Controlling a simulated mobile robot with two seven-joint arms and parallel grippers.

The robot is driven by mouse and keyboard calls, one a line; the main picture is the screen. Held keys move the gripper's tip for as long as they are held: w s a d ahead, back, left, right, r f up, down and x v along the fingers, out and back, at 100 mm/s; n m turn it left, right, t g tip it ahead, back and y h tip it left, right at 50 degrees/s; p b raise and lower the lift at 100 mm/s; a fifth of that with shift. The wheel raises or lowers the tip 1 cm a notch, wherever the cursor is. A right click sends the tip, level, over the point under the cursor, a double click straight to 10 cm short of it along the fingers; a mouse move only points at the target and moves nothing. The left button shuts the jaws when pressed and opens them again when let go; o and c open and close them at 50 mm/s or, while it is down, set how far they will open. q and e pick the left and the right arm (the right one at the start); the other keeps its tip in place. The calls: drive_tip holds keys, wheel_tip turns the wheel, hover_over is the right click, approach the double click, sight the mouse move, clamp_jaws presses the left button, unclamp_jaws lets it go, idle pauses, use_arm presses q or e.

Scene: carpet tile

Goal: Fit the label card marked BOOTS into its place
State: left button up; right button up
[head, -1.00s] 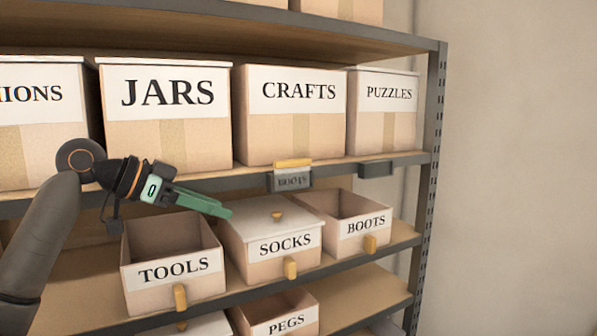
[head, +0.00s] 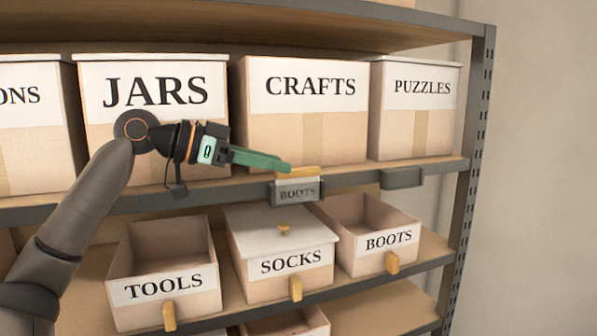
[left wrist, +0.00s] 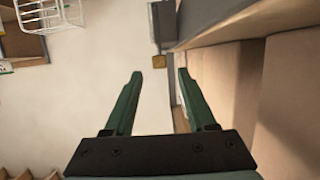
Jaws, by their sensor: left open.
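The label card marked BOOTS (head: 297,192) sits in a grey holder on the shelf edge, below the CRAFTS box. A yellow tab (head: 300,172) tops the card. My left gripper (head: 288,167) is open, with its green fingertips just left of the tab in the head view. In the left wrist view, a small tan block (left wrist: 159,61), which looks like the tab, lies just beyond the gap between the open fingers (left wrist: 158,76). A second grey holder (head: 402,179) shows no card, below the PUZZLES box. My right gripper is not in view.
Lidded boxes marked JARS (head: 155,150), CRAFTS (head: 345,140) and PUZZLES (head: 440,135) stand close behind the shelf edge. Below are an open TOOLS box (head: 170,310), a lidded SOCKS box (head: 285,285) and an open BOOTS box (head: 385,258) with yellow handles.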

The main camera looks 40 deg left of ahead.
sight(298, 168)
use_arm(q)
drive_tip(key=p+x, duration=0.3)
drive_tip(key=x, duration=0.1)
drive_tip(key=shift+w+d, duration=0.1)
drive_tip(key=shift+w, duration=0.15)
drive_tip(key=shift+w+d+f+p, duration=0.15)
drive_tip(key=shift+w+p, duration=0.1)
drive_tip(key=shift+p, duration=0.05)
drive_tip(key=shift+w+f, duration=0.1)
drive_tip(key=shift+w, duration=0.05)
drive_tip(key=shift+f, duration=0.15)
drive_tip(key=c, duration=0.5)
clamp_jaws()
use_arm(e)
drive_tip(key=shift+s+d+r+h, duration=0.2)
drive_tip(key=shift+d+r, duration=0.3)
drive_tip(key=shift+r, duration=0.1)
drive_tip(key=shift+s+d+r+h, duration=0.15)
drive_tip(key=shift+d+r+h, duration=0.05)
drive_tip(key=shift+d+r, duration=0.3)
